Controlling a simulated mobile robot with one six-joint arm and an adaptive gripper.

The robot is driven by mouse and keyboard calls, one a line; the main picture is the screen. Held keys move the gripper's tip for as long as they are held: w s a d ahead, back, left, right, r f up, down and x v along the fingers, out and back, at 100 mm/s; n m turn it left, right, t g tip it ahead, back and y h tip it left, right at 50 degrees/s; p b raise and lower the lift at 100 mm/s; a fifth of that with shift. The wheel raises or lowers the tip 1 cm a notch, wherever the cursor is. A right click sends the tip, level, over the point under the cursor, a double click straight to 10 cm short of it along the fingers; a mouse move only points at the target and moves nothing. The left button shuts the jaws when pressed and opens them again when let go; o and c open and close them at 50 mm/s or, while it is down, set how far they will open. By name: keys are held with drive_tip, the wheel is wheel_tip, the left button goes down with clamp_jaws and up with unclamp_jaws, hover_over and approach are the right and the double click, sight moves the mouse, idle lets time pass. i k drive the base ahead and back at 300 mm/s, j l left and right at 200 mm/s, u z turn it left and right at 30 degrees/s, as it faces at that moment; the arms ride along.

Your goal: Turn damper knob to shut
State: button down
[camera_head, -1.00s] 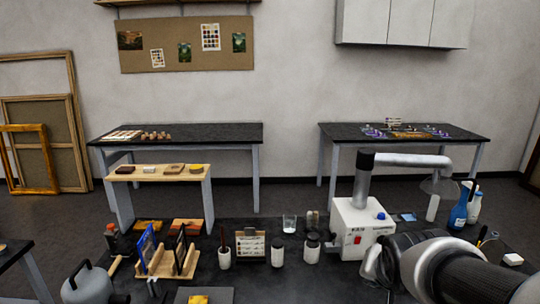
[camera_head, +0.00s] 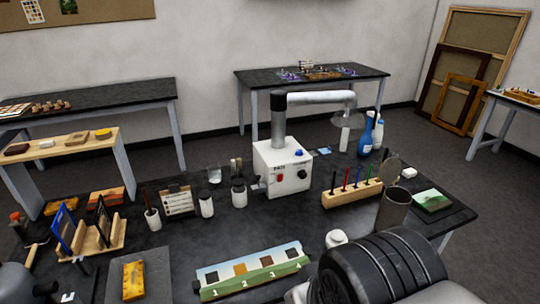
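A white extractor box (camera_head: 282,168) stands upright on the dark workbench, with a grey duct arm (camera_head: 318,98) rising from its top and bending right to a hood. Its front face carries a black round knob (camera_head: 302,174) at the right and a red switch (camera_head: 280,176) at the left. A blue knob (camera_head: 298,153) sits near its top edge. The labels are too small to read, so I cannot tell which knob is the damper or how it is set. My dark arm fills the lower right, well apart from the box; my gripper is not in view.
Spray bottles (camera_head: 366,134) are behind.

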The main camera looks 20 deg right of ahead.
sight(302, 174)
drive_tip(key=i+l, duration=0.65)
drive_tip(key=i, duration=0.2)
